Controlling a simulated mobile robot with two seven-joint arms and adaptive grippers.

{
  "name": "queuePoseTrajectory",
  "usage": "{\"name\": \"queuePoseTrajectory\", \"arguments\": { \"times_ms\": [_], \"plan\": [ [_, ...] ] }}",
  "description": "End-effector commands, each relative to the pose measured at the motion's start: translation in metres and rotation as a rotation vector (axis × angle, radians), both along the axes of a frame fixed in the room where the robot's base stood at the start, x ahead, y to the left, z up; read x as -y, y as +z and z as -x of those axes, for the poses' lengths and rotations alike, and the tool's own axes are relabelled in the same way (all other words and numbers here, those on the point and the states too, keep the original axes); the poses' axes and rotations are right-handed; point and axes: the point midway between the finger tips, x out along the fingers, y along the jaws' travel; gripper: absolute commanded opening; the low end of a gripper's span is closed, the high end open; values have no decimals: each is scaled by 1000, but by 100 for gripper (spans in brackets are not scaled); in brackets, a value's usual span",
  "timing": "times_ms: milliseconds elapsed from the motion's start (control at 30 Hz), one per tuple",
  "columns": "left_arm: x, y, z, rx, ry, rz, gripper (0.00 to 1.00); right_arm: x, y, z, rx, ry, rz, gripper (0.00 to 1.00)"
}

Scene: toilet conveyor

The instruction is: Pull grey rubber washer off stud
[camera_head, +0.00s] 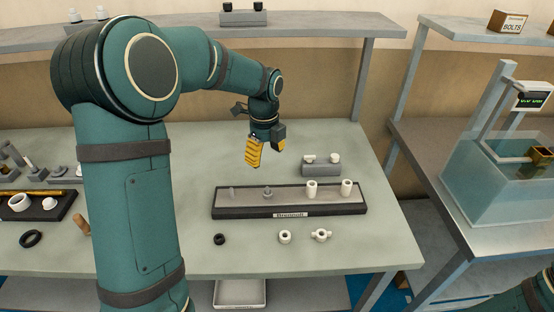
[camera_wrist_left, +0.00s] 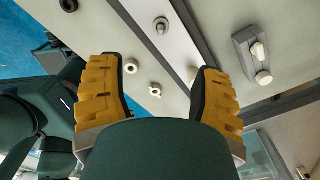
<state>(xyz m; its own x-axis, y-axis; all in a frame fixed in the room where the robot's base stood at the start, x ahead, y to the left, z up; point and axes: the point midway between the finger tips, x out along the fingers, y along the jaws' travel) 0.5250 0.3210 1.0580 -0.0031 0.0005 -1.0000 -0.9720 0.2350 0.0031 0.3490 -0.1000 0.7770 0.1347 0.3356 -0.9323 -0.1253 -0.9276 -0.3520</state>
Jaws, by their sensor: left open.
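The grey rubber washer (camera_head: 267,195) appears as a wider grey ring around a short stud (camera_head: 267,189) on the dark-edged tray (camera_head: 290,211). The stud with grey around it also shows at the top of the left wrist view (camera_wrist_left: 161,25). Where washer and stud part is too small to tell. A second, bare-looking stud (camera_head: 232,191) stands to its left. My left gripper (camera_head: 266,152) is open and empty, above and behind the tray, apart from the washer. In the left wrist view its yellow fingers (camera_wrist_left: 158,66) are spread wide. My right gripper is out of view.
White cylinders (camera_head: 312,188) stand on the tray's right half. A black ring (camera_head: 219,239), a white ring (camera_head: 285,237) and a white winged part (camera_head: 321,235) lie in front. A grey block (camera_head: 321,170) with white pegs sits behind. A shelf (camera_head: 330,27) runs above the table's back.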

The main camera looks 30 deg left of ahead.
Motion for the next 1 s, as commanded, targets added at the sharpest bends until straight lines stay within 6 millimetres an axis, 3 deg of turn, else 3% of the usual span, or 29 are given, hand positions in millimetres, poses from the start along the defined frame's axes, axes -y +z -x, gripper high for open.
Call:
{"name": "queuePoseTrajectory", "arguments": {
  "times_ms": [100, 367, 1000],
  "plan": [
    [0, -14, 0, 1, 0, 0, 65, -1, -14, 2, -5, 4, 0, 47],
    [1, -29, 0, 0, 1, 1, 65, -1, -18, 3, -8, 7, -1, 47],
    [1, -136, 1, -1, 2, 1, 65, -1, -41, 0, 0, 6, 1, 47]
  ]
}}
